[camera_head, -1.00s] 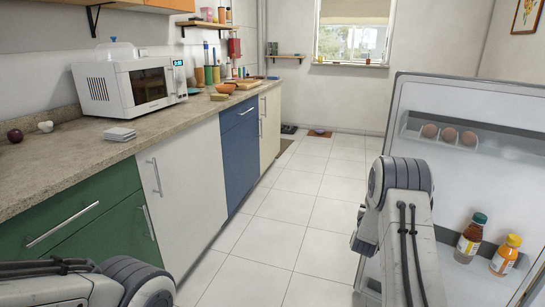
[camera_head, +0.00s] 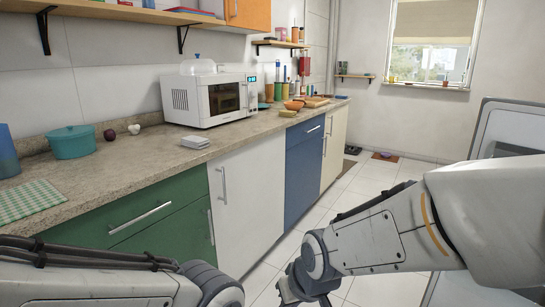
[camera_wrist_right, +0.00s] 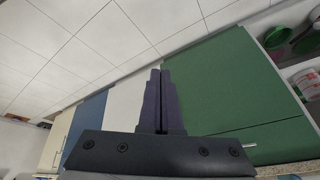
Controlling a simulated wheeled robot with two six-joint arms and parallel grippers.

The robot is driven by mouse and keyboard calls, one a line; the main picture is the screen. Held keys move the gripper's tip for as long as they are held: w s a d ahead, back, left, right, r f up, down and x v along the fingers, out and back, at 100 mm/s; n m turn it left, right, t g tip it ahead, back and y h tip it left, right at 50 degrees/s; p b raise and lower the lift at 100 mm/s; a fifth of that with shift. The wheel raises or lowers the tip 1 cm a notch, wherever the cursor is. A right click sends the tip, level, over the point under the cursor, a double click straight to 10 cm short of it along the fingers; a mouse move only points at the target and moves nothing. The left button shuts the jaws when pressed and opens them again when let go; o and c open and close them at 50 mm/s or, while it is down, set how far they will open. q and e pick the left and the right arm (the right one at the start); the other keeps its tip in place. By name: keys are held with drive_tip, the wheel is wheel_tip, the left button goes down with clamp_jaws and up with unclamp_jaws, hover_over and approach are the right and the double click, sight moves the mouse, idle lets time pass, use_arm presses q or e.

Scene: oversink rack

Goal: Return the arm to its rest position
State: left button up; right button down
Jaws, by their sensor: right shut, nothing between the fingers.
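My right arm (camera_head: 400,235) comes in from the right in the head view and bends down in front of the counter. Its wrist is low in the middle of the picture, and the fingertips are hard to make out there. In the right wrist view my right gripper (camera_wrist_right: 160,72) has its two dark fingers together with nothing between them. Behind them are the green cabinet front (camera_wrist_right: 225,85) and the tiled floor. My left arm (camera_head: 90,280) shows at the lower left of the head view. Its gripper is out of view.
The stone counter (camera_head: 110,175) runs along the left with a microwave (camera_head: 212,97), a teal pot (camera_head: 72,142) and a white stack (camera_head: 195,142). The fridge door (camera_head: 510,130) stands at the right edge.

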drive_tip(key=s+d+n+g+h, duration=0.1)
drive_tip(key=s+n+g, duration=0.25)
drive_tip(key=s, duration=1.35)
wheel_tip(320, 180, up, 27)
drive_tip(key=p, duration=2.7)
drive_tip(key=shift+s+d+r+g, duration=0.2)
drive_tip(key=shift+d+g, duration=0.15)
drive_tip(key=shift+d, duration=0.05)
